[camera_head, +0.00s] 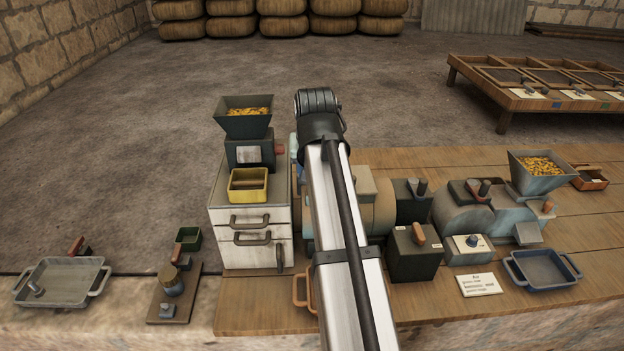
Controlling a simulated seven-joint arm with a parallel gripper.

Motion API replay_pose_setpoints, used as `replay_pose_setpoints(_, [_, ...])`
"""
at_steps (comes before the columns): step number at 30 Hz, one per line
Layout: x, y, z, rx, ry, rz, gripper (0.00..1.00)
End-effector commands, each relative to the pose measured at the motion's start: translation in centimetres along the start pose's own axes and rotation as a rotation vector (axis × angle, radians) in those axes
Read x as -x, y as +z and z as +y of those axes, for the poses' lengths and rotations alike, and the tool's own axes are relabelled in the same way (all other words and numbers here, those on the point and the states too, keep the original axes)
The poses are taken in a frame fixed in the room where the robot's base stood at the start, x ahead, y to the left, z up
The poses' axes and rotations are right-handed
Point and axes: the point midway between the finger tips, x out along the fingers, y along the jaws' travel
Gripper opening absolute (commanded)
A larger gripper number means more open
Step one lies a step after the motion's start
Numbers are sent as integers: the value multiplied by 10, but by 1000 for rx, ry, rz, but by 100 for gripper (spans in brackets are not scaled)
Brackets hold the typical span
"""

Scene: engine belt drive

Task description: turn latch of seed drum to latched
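Which part is the seed drum is not clear. A tan rounded drum body (378,212) sits right of my arm and is partly hidden by it. A blue-grey rounded drum (462,212) stands further right under dark blocks with small levers. A dark lever (421,188) and an orange-brown handle (419,235) show between them; I cannot tell whether either is the latch, or its state. My arm rises through the middle of the view to a black joint. My gripper does not show; it may be hidden behind the arm.
A white drawer cabinet (228,256) with a grain hopper (246,124) stands left of my arm. A second hopper (537,163) is at the right. A blue tray (543,283) and a note card (482,285) lie at the front right. A grey tray (62,278) is far left.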

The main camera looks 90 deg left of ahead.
Motion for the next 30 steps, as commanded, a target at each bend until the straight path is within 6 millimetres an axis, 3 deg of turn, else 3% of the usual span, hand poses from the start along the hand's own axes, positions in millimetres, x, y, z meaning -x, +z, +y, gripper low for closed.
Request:
replay_pose_setpoints(3, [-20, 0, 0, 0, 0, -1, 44])
replay_pose_setpoints(10, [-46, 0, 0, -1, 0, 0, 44])
replay_pose_setpoints(24, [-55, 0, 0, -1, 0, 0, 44])
replay_pose_setpoints(30, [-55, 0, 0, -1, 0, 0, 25])
